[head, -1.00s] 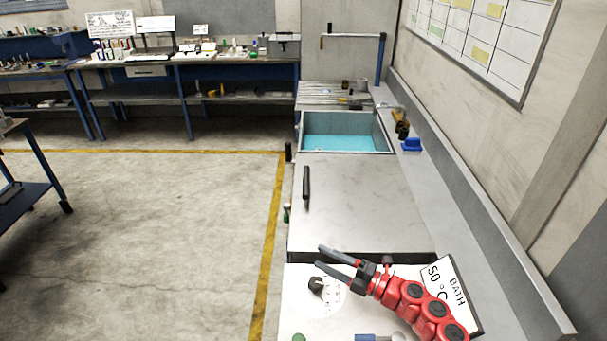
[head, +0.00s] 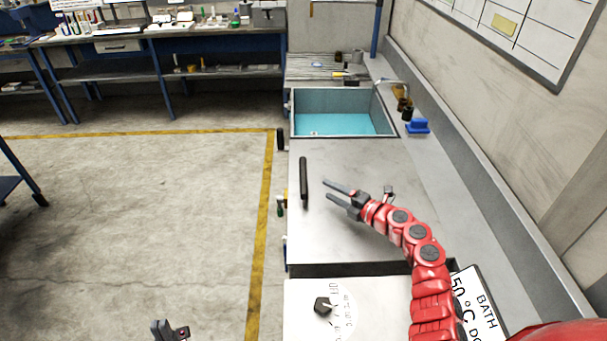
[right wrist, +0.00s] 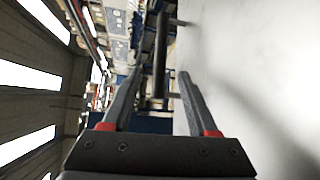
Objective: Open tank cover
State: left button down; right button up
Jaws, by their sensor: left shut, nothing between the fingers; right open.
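The tank cover (head: 350,225) is a flat grey metal lid in front of the open part of the tank (head: 345,118), where blue liquid shows. A black bar handle (head: 304,180) stands along the cover's left side. My right gripper (head: 326,190) is open and empty above the cover, just right of the handle and apart from it. In the right wrist view the handle (right wrist: 160,58) lies ahead, between and beyond the open fingers (right wrist: 152,95). My left gripper (head: 160,330) shows only in part at the bottom edge, over the floor, shut and far from the cover.
A white control panel with a black knob (head: 323,306) lies in front of the cover. A "BATH 50 °C" sign (head: 478,300) stands beside my right arm. A blue object (head: 417,126) sits on the right ledge, below the wall.

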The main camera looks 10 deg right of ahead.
aim_at(304, 178)
jog(key=x, duration=1.1)
jog(key=shift+w+f, duration=0.15)
jog(key=shift+f, duration=0.05)
jog(key=shift+w+a+r, duration=0.1)
jog(key=shift+w+a, duration=0.1)
jog(key=shift+w, duration=0.05)
grip_shut()
dwell(0.8)
